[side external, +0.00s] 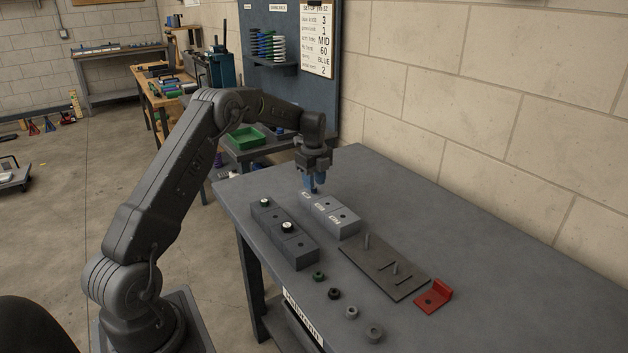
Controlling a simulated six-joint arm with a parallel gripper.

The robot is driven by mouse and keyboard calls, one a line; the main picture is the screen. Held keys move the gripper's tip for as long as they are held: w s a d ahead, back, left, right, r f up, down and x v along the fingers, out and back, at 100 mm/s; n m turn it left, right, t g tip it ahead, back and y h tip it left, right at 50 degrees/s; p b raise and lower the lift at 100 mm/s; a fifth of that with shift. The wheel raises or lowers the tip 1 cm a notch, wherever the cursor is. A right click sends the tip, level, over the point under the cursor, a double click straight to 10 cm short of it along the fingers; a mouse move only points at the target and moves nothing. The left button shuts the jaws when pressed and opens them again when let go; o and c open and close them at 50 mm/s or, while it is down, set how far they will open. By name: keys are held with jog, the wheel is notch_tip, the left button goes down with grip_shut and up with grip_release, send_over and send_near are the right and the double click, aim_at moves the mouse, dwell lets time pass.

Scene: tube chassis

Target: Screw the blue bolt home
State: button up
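My gripper (314,187) points down at the far left end of a light grey block (341,229) with labelled holes along its top. Its blue-toned fingertips are close together, low over that end of the block. A small dark bluish part shows between or under the fingertips. I cannot tell whether it is the blue bolt or part of the fingers. No blue bolt shows clearly anywhere else on the table. Whether the fingers are shut on anything is too small to see.
A dark block (272,236) with two light-topped round pieces stands left of the grey block. A pegged plate (375,272), a red bracket (434,296) and several small nuts or rings, including a grey one (374,333), lie nearer. The table's right side is clear.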

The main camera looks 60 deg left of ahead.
jog(key=n, duration=0.7)
jog(key=shift+n, duration=0.4)
jog(key=n, duration=0.7)
jog(key=shift+n, duration=0.4)
jog(key=n, duration=1.2)
